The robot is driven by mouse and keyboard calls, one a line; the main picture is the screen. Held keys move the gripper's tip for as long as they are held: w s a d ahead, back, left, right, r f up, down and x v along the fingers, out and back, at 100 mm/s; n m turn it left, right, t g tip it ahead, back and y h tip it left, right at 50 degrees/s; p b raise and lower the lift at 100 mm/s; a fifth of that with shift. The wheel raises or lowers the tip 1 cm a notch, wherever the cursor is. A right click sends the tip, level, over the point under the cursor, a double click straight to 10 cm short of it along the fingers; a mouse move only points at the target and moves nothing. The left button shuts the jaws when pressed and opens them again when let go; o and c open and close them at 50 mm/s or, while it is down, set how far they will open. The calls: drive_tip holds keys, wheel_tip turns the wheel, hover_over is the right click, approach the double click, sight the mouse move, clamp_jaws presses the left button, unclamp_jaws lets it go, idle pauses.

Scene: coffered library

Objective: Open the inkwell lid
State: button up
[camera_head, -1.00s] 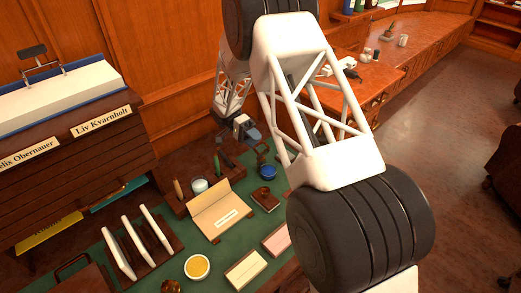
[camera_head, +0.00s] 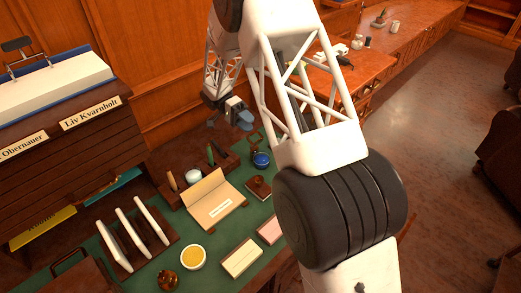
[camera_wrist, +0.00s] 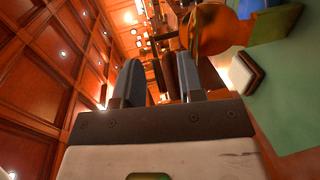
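I cannot tell for certain which piece is the inkwell. In the head view, a pale round-topped pot (camera_head: 193,176) sits in the wooden pen stand, and a blue round pot (camera_head: 261,160) stands beyond its right end, with a dark part behind it. My gripper (camera_head: 232,117) hangs above the back of the desk, above and left of the blue pot. In the wrist view, the two fingers of my gripper (camera_wrist: 159,78) stand apart with nothing clearly between them. A blurred orange-brown rounded thing (camera_wrist: 212,30) is to the right of the fingers, with a blue patch behind it.
The green desk top (camera_head: 207,262) holds an open tan folder (camera_head: 215,203), a rack (camera_head: 150,252) with white slabs, a yellow dish (camera_head: 193,257), a brown block (camera_head: 258,187) and pale pads. A tall tiered cabinet (camera_head: 70,150) rises at left. Wood panelling stands close behind my gripper.

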drive_tip(key=s+d, duration=0.2)
drive_tip(key=s, duration=0.5)
drive_tip(key=s+d+r, duration=0.1)
drive_tip(key=s+d, duration=0.2)
drive_tip(key=s, duration=0.5)
drive_tip(key=shift+r, duration=0.25)
drive_tip(key=shift+d+f, duration=0.1)
drive_tip(key=shift+d, duration=0.1)
drive_tip(key=c, duration=0.6)
drive_tip(key=shift+w+d+f+t, duration=0.15)
drive_tip(key=shift+d+t, duration=0.1)
drive_tip(key=shift+t, duration=0.15)
clamp_jaws()
drive_tip(key=w+d+f+m+t+y, duration=0.1)
drive_tip(key=w+d+f+t+y, duration=0.5)
drive_tip(key=d+t, duration=0.45)
drive_tip(key=s+a+r+t+y, duration=0.1)
drive_tip(key=a+r+t+y, duration=0.1)
drive_tip(key=r+t+y, duration=0.2)
drive_tip(key=s+a+r+n+t+y, duration=0.1)
drive_tip(key=r+t+y, duration=0.3)
drive_tip(key=y, duration=0.5)
wheel_tip(320, 180, up, 2)
drive_tip(key=shift+s+a+y, duration=0.4)
drive_tip(key=shift+s+a, duration=0.25)
drive_tip(key=shift+a, duration=0.15)
